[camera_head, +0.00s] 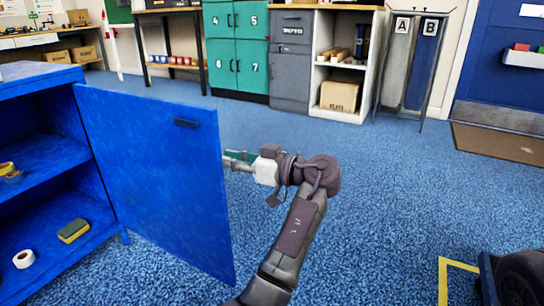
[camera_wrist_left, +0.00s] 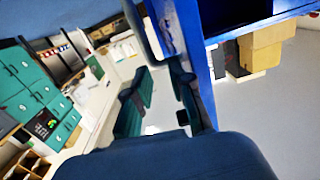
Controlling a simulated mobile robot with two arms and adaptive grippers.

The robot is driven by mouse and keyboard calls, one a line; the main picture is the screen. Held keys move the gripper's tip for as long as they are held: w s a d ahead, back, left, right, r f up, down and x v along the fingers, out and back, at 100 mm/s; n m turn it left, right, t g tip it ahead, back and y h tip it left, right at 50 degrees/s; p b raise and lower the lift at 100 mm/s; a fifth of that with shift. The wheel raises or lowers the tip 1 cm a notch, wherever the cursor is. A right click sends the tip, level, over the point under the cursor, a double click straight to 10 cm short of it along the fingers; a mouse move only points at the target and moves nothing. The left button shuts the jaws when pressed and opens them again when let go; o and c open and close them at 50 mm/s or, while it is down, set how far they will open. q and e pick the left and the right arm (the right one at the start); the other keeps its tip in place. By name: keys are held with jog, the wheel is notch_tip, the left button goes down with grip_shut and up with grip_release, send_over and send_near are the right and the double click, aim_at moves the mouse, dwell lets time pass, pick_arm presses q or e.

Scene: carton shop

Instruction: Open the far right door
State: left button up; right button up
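The blue door (camera_head: 155,175) of a blue cabinet (camera_head: 50,150) stands swung wide open in the head view, with a dark handle (camera_head: 186,123) near its upper free edge. My left gripper (camera_head: 240,160) is just right of the door's free edge, its tips partly hidden by or very close to the door. In the left wrist view, its two teal-padded fingers (camera_wrist_left: 158,100) are apart with nothing between them. The door panel (camera_wrist_left: 194,50) runs right beside the right-hand finger; I cannot tell whether they touch. My right gripper is not in view.
Inside the cabinet are a sponge (camera_head: 73,231), a white tape roll (camera_head: 24,259) and a yellow roll (camera_head: 8,169). Teal lockers (camera_head: 237,50), a white shelf (camera_head: 345,60) and a blue wall door (camera_head: 505,60) stand at the back.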

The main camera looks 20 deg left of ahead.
pick_arm(q)
jog(key=w+d+b, duration=0.4)
jog(key=w+d, duration=0.2)
jog(key=d, duration=0.1)
jog(key=shift+w+d+f, duration=0.2)
jog(key=shift+f, duration=0.25)
dwell(0.4)
dwell(0.4)
